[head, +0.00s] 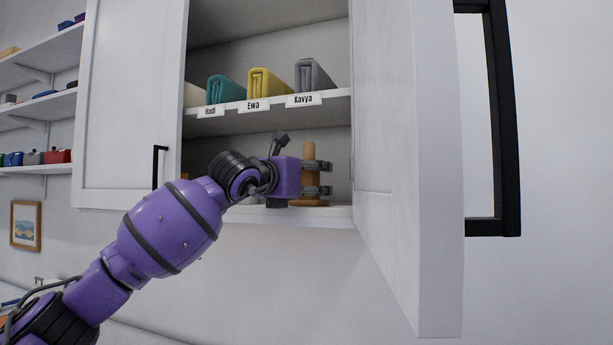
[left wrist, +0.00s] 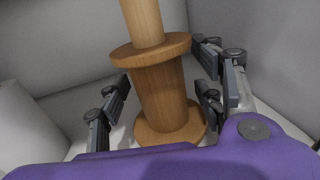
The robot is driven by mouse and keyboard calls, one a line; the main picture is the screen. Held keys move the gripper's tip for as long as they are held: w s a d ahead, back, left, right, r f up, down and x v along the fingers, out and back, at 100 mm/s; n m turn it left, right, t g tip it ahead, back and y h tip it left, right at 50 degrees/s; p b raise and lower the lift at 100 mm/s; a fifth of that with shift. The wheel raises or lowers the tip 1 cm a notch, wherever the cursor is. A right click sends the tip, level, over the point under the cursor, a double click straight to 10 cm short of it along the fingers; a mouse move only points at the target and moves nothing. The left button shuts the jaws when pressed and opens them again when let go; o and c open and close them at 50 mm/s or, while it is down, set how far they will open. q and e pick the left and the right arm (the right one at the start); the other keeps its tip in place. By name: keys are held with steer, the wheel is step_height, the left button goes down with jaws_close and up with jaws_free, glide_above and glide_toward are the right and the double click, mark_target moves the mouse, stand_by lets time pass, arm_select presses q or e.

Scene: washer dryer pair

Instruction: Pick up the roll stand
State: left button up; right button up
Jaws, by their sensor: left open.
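The roll stand (head: 309,152) is a wooden upright post standing on the lower shelf of the open cabinet. In the left wrist view the roll stand (left wrist: 162,95) shows a thin top post, a round disc, a thicker lower column and a round base. My left gripper (head: 318,178) is inside the cabinet at the stand. In the left wrist view my left gripper (left wrist: 165,98) is open, with one finger on each side of the thick lower column. Gaps show between the fingers and the wood. My right gripper is in neither view.
The cabinet's right door (head: 408,130) stands open close to my arm on the right. Above is a shelf (head: 270,122) with folded teal (head: 226,90), yellow (head: 268,83) and grey cloths and name labels. A white rounded object (left wrist: 28,125) is left of the stand.

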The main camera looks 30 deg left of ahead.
arm_select(q)
steer(key=shift+w+f, duration=0.1)
steer(key=shift+w, duration=0.1)
steer(key=shift+s, duration=0.15)
steer(key=c, duration=1.1)
steer(key=shift+c, duration=1.4)
steer(key=shift+r, duration=0.2)
